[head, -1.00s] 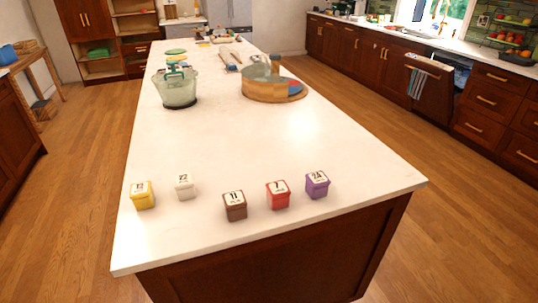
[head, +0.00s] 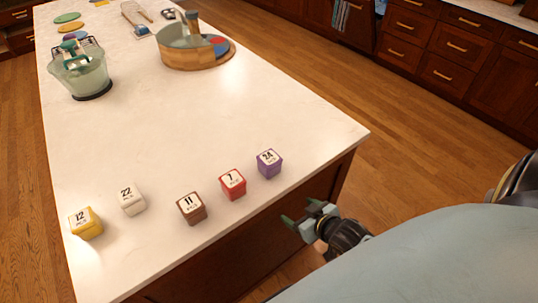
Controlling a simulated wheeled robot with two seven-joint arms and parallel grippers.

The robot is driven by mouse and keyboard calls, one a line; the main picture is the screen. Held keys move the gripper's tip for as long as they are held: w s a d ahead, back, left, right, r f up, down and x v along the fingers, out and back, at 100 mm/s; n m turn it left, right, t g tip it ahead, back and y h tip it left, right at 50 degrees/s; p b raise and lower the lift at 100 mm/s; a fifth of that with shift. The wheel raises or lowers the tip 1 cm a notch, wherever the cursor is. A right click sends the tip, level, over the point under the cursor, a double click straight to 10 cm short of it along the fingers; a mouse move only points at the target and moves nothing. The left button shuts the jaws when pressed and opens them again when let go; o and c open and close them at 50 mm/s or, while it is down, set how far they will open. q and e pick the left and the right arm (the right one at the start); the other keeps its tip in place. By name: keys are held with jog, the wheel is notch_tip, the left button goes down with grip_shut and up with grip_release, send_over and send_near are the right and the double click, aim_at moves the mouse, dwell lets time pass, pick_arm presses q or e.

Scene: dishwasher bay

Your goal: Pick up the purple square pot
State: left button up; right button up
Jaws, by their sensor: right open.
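The purple square pot (head: 269,164) stands upright near the island's right front corner, with a white label reading 24 on top. It is the rightmost pot in the loose group. My right gripper (head: 296,222) is beyond the island's front edge, below and to the right of the purple pot. It is open, empty and apart from the pot. My left gripper is not in view.
A red pot (head: 232,184) stands close left of the purple one. A brown pot (head: 191,208), white pot (head: 131,200) and yellow pot (head: 86,223) stand further left. A glass bowl (head: 79,72) and round wooden container (head: 190,55) stand further back. The middle of the island (head: 180,120) is clear.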

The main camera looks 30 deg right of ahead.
jog(key=t+p, duration=0.1)
jog(key=t, duration=0.1)
send_near(274, 168)
jog(key=w+f, duration=0.1)
jog(key=shift+y, duration=0.4)
jog(key=x, duration=0.7)
jog(key=shift+w+d+r, duration=0.1)
jog(key=shift+d+r, duration=0.05)
jog(key=shift+d, duration=0.1)
jog(key=shift+d+r+x, duration=0.1)
jog(key=shift+x, duration=1.5)
jog(key=shift+d+r+x, duration=0.1)
jog(key=shift+x, duration=1.5)
jog(key=shift+w, duration=0.1)
jog(key=c, duration=1.2)
